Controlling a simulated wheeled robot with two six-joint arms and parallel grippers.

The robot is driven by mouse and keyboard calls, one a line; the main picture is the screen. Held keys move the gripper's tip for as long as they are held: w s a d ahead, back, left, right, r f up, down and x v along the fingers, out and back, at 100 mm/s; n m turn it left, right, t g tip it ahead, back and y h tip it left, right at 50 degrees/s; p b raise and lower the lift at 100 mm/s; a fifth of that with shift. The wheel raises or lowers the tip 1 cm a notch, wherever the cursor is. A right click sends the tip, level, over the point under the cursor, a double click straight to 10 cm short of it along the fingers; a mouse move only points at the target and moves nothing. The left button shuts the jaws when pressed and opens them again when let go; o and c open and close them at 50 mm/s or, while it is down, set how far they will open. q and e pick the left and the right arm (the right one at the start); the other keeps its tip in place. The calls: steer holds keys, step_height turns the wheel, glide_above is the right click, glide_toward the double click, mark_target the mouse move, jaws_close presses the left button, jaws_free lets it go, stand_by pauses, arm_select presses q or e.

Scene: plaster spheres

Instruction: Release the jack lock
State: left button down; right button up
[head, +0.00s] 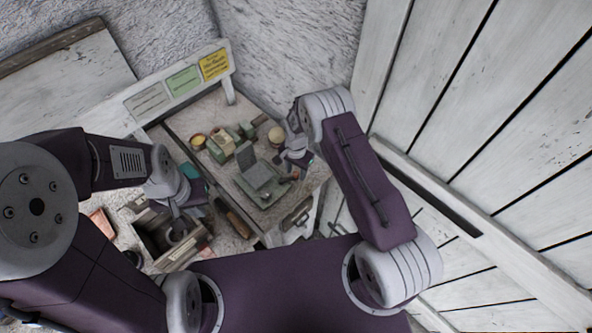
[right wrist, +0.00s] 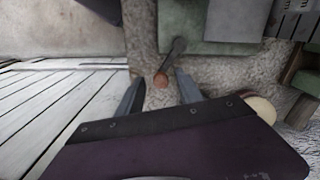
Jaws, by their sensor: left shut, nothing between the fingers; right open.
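A green-based device with a raised grey plate (head: 256,174) stands on the workbench; I take it for the jack, though its lock is too small to make out for certain. A dark lever with a reddish-brown knob (right wrist: 161,80) sticks out from its green body (right wrist: 196,38). My right gripper (head: 296,166) is open beside the device's right side. In the right wrist view the knob shows between its two spread fingers (right wrist: 158,84), with no grip on it. My left gripper (head: 176,211) is shut and empty, over the wooden box left of the device.
A wooden box (head: 205,240) with dark items stands at the front left. Several small green and cream pieces (head: 222,143) lie behind the device. A long brown-handled tool (head: 234,220) lies in front. A sign board (head: 180,84) lines the back; a plank wall (head: 490,130) is at right.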

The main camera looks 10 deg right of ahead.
steer(key=shift+w+f, duration=0.1)
steer(key=shift+w, duration=0.05)
steer(key=c, duration=0.4)
jaws_close()
